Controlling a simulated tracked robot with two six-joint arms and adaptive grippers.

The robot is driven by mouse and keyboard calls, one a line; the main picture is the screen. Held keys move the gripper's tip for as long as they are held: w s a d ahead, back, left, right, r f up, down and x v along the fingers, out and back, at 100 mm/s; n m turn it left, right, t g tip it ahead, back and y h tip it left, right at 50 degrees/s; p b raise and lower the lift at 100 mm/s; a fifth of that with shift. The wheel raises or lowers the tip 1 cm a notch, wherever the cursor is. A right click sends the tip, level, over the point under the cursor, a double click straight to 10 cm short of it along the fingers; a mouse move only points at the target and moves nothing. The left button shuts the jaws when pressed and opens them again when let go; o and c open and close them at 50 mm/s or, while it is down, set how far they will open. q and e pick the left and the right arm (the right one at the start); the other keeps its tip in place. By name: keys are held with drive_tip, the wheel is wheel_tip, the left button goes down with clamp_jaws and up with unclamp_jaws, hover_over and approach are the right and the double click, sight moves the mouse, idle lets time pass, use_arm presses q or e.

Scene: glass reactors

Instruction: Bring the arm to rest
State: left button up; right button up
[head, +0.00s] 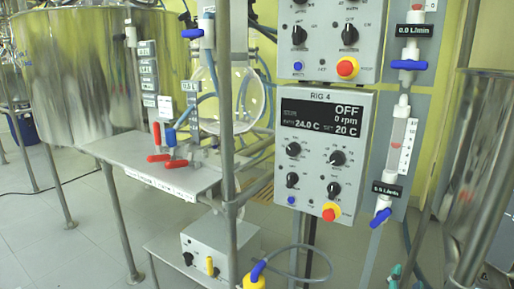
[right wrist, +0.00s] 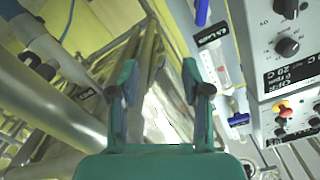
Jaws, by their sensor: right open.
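My right gripper (right wrist: 160,82) is open in the right wrist view, its two teal fingers apart with nothing between them. In the head view only small teal parts of it (head: 395,274) show at the bottom edge, right of the control panel's lower end. The rest of that arm is out of the picture.
A control box marked RIG 4 (head: 318,150) reads OFF and 24.0 C. A flowmeter (head: 399,145) with blue valves stands beside it. Large steel vessels stand left (head: 75,80) and right (head: 480,150). A steel shelf (head: 150,165) holds red-handled valves. Grey floor is open at left.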

drive_tip(key=s+a+f+n+g+y, duration=0.1)
drive_tip(key=a+f+n+g+y, duration=0.15)
drive_tip(key=f, duration=1.05)
drive_tip(key=s+a+f+n+g+y, duration=0.2)
drive_tip(key=a+f+y, duration=0.2)
drive_tip(key=f, duration=0.8)
drive_tip(key=s+a+f+n+g+y, duration=0.3)
drive_tip(key=s+a+f+g, duration=0.3)
drive_tip(key=s, duration=0.3)
drive_tip(key=s+a+f+n+g+y, duration=0.2)
drive_tip(key=s+a+f+g+y, duration=0.15)
drive_tip(key=s+a+f, duration=0.4)
wheel_tip(320, 180, up, 35)
drive_tip(key=s+p, duration=0.2)
drive_tip(key=p, duration=3.2)
drive_tip(key=shift+r+p, duration=0.2)
drive_tip(key=shift+p, duration=0.1)
drive_tip(key=shift+c, duration=0.3)
drive_tip(key=shift+f, duration=0.1)
drive_tip(key=shift+c, duration=0.3)
